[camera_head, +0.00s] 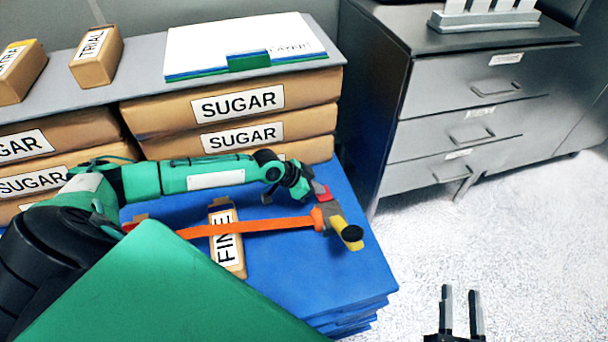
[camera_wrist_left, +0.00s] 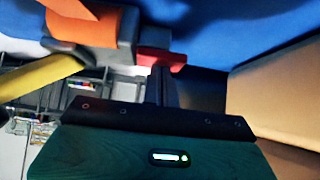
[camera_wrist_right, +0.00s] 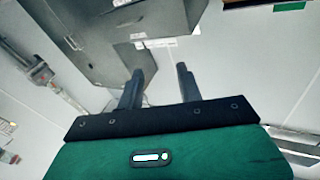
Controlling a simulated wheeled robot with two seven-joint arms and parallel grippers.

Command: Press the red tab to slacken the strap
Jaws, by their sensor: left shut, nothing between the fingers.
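The red tab (camera_head: 321,192) sits on the grey buckle (camera_head: 336,214) at the right end of the orange strap (camera_head: 265,226). A yellow lever (camera_head: 341,224) with a dark end sticks out from the buckle. The strap lies across the small box marked FINE (camera_head: 228,262) on the blue stack. My left gripper (camera_head: 306,187) is shut and empty, its tips right beside the tab. In the left wrist view the tips (camera_wrist_left: 160,72) reach the red tab (camera_wrist_left: 162,58); I cannot tell whether they press on it. My right gripper (camera_head: 461,292) is open and empty over the floor.
Brown SUGAR sacks (camera_head: 237,105) lie stacked behind the blue stack (camera_head: 360,268). A grey shelf above them (camera_head: 140,75) holds small boxes (camera_head: 97,57) and a white board (camera_head: 240,45). A grey drawer cabinet (camera_head: 465,95) stands at right. Floor (camera_head: 510,240) is clear at right.

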